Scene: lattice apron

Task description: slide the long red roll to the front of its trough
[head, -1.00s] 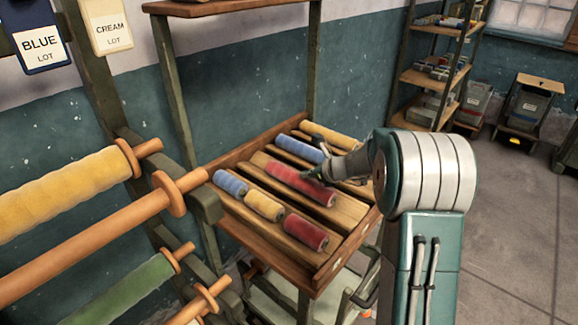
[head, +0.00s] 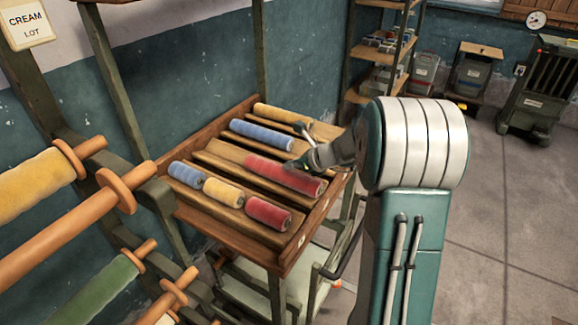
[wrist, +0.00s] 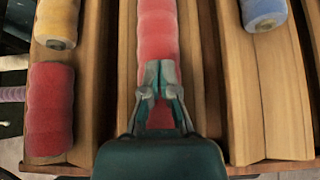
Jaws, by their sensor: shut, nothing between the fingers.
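The long red roll (head: 282,174) lies lengthwise in a middle trough of the sloping wooden tray (head: 225,222). In the head view its near end is close to the tray's front lip; any gap left is hard to judge. My gripper (head: 291,164) is just above the roll, towards its front part. In the wrist view the roll (wrist: 158,30) runs down from the top edge, under my shut, empty gripper (wrist: 161,66). Red shows between and below the fingers, and the gripper body hides the roll's front end. I cannot tell whether the fingertips touch it.
To the left, one trough holds short blue (head: 186,174), yellow (head: 223,192) and red (head: 268,213) rolls. To the right lie a long blue roll (head: 262,134) and a yellow roll (head: 281,114). Wooden ridges separate the troughs. A rack with pegs (head: 70,230) stands at left.

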